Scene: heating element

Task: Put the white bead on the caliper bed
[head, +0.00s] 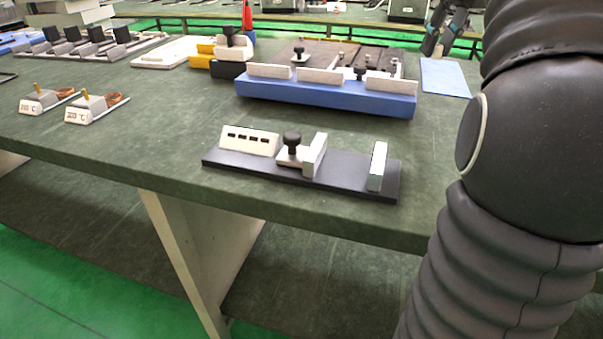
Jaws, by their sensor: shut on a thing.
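The caliper bed (345,172) is a long black plate near the table's front edge. On it stand a white block with several dark slots (249,141), a sliding jaw (315,155) with a black knob (292,140), and an upright white end jaw (377,167). A bare gap lies between the two jaws. My gripper (431,46) is at the top right, beyond the bed and near a light blue sheet (444,78). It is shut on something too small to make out. I cannot make out a white bead anywhere.
A blue fixture (330,96) with white blocks stands behind the bed. Two heater blocks (40,101) (92,107) sit at the left. Yellow and black blocks (222,58) are at the back. The green table top (160,150) is clear around the bed.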

